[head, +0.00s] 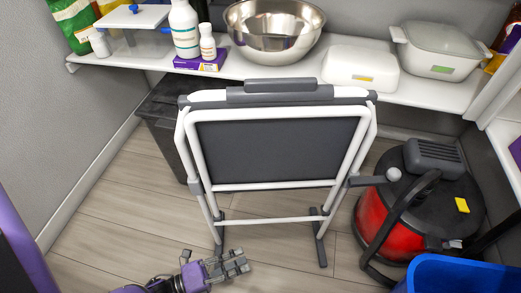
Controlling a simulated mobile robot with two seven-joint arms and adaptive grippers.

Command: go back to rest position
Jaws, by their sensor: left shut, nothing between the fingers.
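My left gripper (238,264) is at the bottom of the head view, left of centre, at the end of a purple arm. Its grey fingers are together with nothing between them. It is in front of the lower legs of a folding step stool (278,150) with a white frame and dark panel; I cannot tell how far apart they are. My right gripper does not show in this view.
A white shelf (300,69) at the back holds a steel bowl (275,30), bottles and white containers. A red and black vacuum cleaner (372,218) and a blue bin (460,272) stand at right. A dark bin (165,125) is behind the stool. Floor at left is clear.

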